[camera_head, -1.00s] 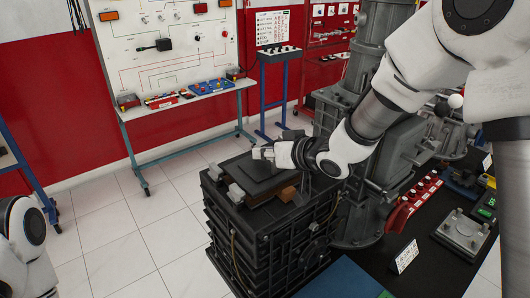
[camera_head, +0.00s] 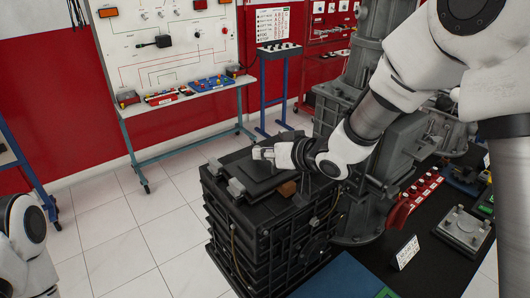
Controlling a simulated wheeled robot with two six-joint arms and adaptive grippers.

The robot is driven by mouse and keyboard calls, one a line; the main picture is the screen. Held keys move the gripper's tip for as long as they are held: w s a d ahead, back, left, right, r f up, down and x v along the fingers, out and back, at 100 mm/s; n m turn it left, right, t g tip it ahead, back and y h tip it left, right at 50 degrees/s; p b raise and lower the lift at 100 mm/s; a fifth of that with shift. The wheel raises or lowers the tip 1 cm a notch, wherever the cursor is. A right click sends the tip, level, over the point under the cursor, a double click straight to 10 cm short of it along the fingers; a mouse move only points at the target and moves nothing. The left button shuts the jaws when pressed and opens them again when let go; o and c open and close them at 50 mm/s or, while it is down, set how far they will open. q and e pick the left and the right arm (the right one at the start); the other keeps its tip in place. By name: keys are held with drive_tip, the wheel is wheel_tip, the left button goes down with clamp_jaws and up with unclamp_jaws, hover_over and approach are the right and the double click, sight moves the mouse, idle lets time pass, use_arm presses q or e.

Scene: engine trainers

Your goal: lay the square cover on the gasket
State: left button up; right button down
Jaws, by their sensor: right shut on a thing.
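The square cover (camera_head: 258,173) is a dark flat plate on top of the black ribbed engine block (camera_head: 262,240). My right gripper (camera_head: 270,158) is at the far right part of the cover and shut on it; its fingertips are partly hidden by my wrist. The cover looks about level and very low over the block top; I cannot tell whether it touches. A small brown patch (camera_head: 288,188), likely the gasket, shows at the cover's right corner; the rest is hidden below the cover. Of my left arm only a link shows at the lower left; its gripper is out of view.
Light grey blocks (camera_head: 236,188) stand at the cover's left edge. A large grey machine (camera_head: 350,110) stands close behind the block. A black bench with a red switch strip (camera_head: 413,200) and a small sign (camera_head: 407,253) lies to the right. The tiled floor at left is clear.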

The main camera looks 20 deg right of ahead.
drive_tip(key=c, duration=1.1)
unclamp_jaws()
drive_tip(key=shift+s, duration=0.1)
drive_tip(key=v, duration=1.2)
